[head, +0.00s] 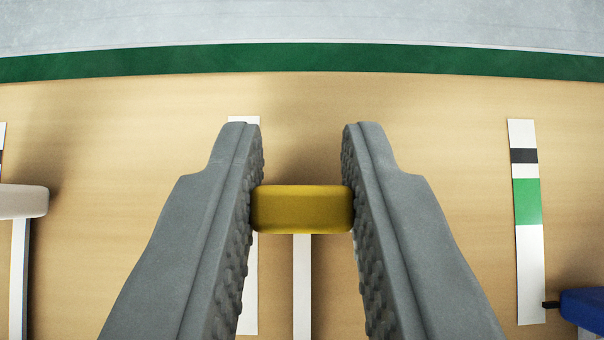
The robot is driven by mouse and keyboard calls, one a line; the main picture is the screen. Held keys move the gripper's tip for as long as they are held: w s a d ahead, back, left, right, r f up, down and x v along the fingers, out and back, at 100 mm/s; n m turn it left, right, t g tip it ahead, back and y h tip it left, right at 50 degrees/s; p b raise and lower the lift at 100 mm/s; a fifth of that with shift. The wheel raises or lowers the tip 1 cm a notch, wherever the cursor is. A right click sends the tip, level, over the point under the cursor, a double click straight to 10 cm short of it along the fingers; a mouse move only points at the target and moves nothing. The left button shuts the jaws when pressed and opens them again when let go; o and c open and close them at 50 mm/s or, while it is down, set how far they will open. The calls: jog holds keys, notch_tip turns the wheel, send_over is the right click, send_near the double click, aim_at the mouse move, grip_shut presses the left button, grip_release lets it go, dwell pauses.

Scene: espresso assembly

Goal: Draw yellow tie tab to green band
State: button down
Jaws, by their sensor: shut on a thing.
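The yellow tie tab (302,209) is a short rounded block in the middle of the head view. My gripper (302,160) is shut on it, one ridged grey finger touching each end. A white strap (302,285) runs from under the tab toward the bottom edge. A white gauge strip (249,300) lies just left of the strap, largely hidden by my left finger; no green shows on its visible parts. The gauge strip at right shows a green band (527,202) below a black band (524,156).
A blue tab (588,309) on a white strap is at the lower right, beside the right gauge strip. A pale tab (22,201) on a white strap is at the left edge. A green border stripe (300,58) crosses the top, with grey surface beyond. The tan surface ahead is clear.

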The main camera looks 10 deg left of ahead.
jog(key=c, duration=1.2)
grip_release()
jog(key=v, duration=1.7)
jog(key=shift+r, duration=0.15)
jog(key=shift+s, duration=0.15)
jog(key=s+r+t, duration=0.2)
jog(key=s+r, duration=0.3)
jog(key=s, duration=0.7)
jog(key=s+r+t, duration=0.3)
jog(key=s+r, duration=0.3)
jog(key=s, duration=0.7)
jog(key=s+r+m+t+h, duration=0.1)
jog(key=s+r+t, duration=0.2)
jog(key=s, duration=0.9)
notch_tip(320, 180, up, 3)
jog(key=shift+s+a+r, duration=0.1)
jog(key=shift+s+a, duration=0.15)
jog(key=shift+a, duration=0.2)
